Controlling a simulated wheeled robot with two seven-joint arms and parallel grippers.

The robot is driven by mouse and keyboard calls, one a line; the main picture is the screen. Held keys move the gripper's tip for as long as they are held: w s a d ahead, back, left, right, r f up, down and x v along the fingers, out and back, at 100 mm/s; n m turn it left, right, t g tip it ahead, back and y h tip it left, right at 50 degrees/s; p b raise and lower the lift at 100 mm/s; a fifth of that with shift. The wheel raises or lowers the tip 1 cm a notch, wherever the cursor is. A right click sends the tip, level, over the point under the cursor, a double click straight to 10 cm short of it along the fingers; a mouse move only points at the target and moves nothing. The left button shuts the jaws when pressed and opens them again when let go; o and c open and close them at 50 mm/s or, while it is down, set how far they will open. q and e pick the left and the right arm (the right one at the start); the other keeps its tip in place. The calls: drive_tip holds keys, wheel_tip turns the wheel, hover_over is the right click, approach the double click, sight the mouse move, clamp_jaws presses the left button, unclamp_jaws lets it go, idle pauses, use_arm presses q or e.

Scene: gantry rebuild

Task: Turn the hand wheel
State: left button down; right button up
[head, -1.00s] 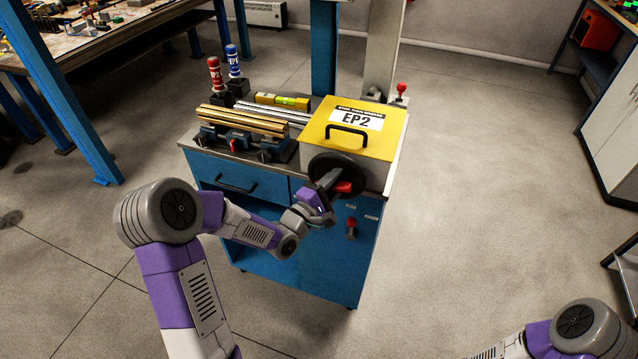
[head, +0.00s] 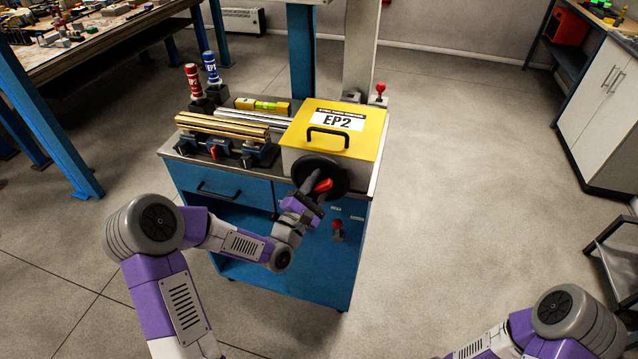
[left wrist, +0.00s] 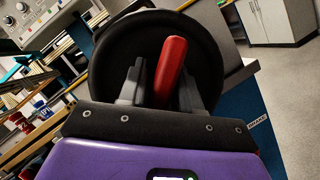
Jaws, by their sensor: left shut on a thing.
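The black hand wheel (head: 334,172) is on the front of the box marked EP2 (head: 365,130), on top of the blue cabinet. Its red handle (head: 323,185) sticks out towards me. My left gripper (head: 312,187) is at the wheel, shut on the red handle. In the left wrist view the wheel (left wrist: 205,35) fills the upper middle, and the red handle (left wrist: 170,68) stands tilted between the two grey fingers (left wrist: 160,85). My right gripper is out of view; only part of my right arm shows at the lower right.
The blue cabinet (head: 300,260) has a red knob (head: 337,225) below the wheel. Metal bars (head: 222,125), a yellow level (head: 262,104) and red and blue bottles (head: 193,80) stand on its top at left.

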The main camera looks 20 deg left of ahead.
sight(347, 189)
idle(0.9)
